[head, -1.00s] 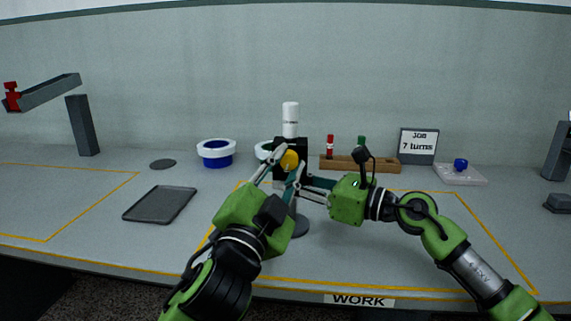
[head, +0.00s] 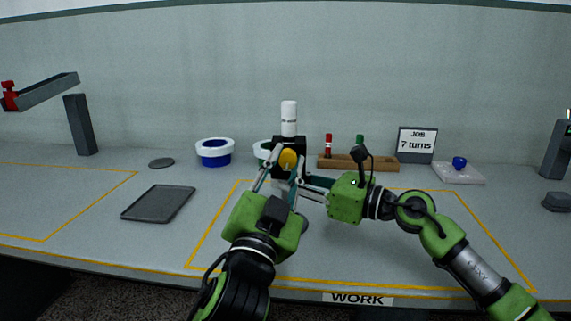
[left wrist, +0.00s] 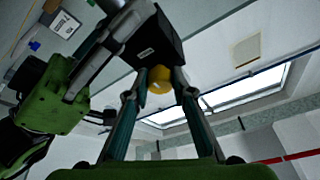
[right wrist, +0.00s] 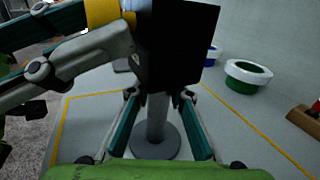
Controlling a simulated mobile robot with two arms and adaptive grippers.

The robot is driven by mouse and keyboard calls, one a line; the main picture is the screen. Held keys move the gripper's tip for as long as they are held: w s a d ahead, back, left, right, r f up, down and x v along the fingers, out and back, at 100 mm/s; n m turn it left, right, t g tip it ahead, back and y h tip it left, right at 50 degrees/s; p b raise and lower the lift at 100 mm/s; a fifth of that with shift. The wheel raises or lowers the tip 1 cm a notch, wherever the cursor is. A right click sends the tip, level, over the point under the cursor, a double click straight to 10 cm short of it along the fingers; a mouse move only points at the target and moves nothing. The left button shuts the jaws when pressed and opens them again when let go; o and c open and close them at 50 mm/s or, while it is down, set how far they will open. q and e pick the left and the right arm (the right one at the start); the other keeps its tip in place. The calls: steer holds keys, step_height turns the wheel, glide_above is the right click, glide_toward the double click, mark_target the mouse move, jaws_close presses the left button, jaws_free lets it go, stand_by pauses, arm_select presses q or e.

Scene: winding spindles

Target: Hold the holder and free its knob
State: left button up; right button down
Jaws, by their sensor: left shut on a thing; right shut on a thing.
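The holder is a black block (head: 293,142) on a grey post with a round base; the post (right wrist: 157,116) and base (right wrist: 155,143) show in the right wrist view. A white labelled cylinder (head: 289,116) stands upright on top. The yellow knob (head: 287,159) is on the block's near face; it also shows in the left wrist view (left wrist: 159,86). My left gripper (left wrist: 160,74) is shut on the knob, one finger on each side. My right gripper (right wrist: 160,96) is shut on the post just below the block; in the head view its fingertips are largely hidden.
A blue-and-white spool (head: 215,153) and a green-and-white spool (right wrist: 248,78) stand behind. A wooden rack (head: 358,162) with markers, a job sign (head: 416,144) and a pale tray (head: 459,173) are back right. A dark tray (head: 158,203) lies left. The front work area is clear.

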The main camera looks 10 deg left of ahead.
arm_select(q)
steer(key=o, duration=1.1)
steer(key=shift+s+d+r, duration=0.1)
steer(key=shift+r, duration=0.15)
arm_select(e)
steer(key=shift+s+a+f, duration=0.1)
steer(key=shift+f, duration=0.3)
arm_select(q)
steer(key=shift+o, duration=0.2)
steer(key=shift+f, duration=0.1)
steer(key=shift+f, duration=0.1)
steer(key=v, duration=0.7)
steer(key=shift+s, duration=0.3)
arm_select(e)
steer(key=c, duration=1.8)
jaws_free()
arm_select(q)
steer(key=shift+w, duration=0.1)
arm_select(e)
steer(key=shift+o, duration=0.2)
steer(key=shift+r, duration=0.15)
steer(key=shift+r, duration=0.1)
